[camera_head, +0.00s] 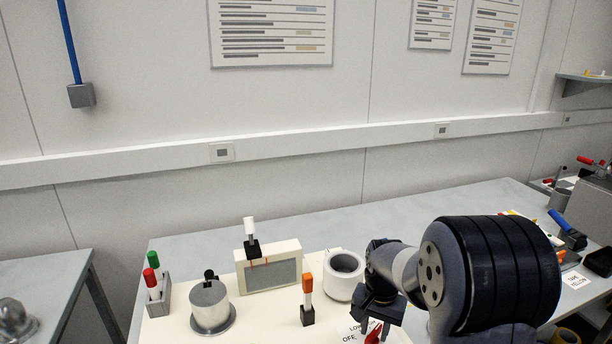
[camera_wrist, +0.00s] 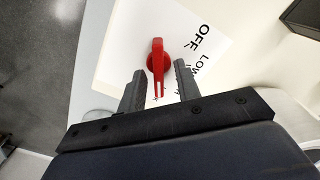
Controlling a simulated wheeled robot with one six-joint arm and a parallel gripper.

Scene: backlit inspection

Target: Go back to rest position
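My gripper (camera_head: 378,312) is over the front of the bench in the head view, pointing down. In the wrist view, my gripper (camera_wrist: 159,70) is open, with its two dark fingers apart. A red rotary knob (camera_wrist: 157,58) shows between and just beyond the fingertips, with gaps visible on both sides. It sits on a white plate (camera_wrist: 128,55) printed with OFF and LOW; further print is partly hidden by the right finger. In the head view only part of the red knob (camera_head: 373,334) shows below my gripper.
On the cream panel stand a metal cylinder (camera_head: 211,305), a grey-screened box (camera_head: 271,272), an orange-topped switch (camera_head: 307,296) and a white ring (camera_head: 344,272). A holder with red and green markers (camera_head: 157,296) is at left. More items crowd the right. Space above the bench is clear.

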